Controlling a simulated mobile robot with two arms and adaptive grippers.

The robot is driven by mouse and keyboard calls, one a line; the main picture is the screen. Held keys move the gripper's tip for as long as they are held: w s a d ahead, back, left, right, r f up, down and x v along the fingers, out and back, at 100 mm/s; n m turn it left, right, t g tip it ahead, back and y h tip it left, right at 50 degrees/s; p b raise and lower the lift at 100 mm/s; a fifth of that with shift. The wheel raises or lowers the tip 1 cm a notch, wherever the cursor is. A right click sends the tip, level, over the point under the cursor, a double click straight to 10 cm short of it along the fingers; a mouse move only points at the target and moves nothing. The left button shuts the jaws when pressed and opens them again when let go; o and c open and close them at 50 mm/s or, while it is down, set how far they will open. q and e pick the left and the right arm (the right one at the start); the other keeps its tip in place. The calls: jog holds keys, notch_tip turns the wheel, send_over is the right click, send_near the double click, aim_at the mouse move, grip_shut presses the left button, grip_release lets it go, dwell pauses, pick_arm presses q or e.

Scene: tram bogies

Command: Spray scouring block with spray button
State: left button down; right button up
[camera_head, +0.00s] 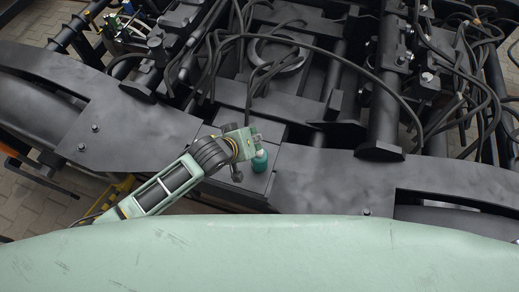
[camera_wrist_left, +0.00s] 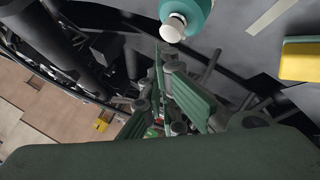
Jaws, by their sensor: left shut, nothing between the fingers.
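My left gripper (camera_head: 256,141) is over the middle of the dark bogie frame in the head view, right beside a teal bottle (camera_head: 260,161). Its fingers (camera_wrist_left: 168,80) are shut and empty in the left wrist view. The bottle shows at the top of that view (camera_wrist_left: 200,9), with a round white part (camera_wrist_left: 173,28) that may be the spray button. It looks apart from the fingers there. A yellow and green block (camera_wrist_left: 302,61), apparently the scouring block, lies at the right edge of the wrist view. I cannot make it out in the head view. My right gripper is not in view.
Black cables (camera_head: 330,52) loop over the bogie behind the gripper. Flat dark frame plates (camera_head: 330,181) extend to both sides and look mostly clear. A paved floor (camera_head: 35,205) shows at the left.

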pick_arm(q)
jog(key=shift+f, duration=0.3)
jog(key=shift+f, duration=0.5)
dwell(0.6)
dwell(0.4)
jog(key=shift+r+p, duration=0.95)
jog(key=shift+p, duration=0.05)
jog(key=shift+r, duration=0.1)
notch_tip(320, 180, up, 5)
jog(key=p, duration=0.5)
jog(key=shift+p, duration=0.35)
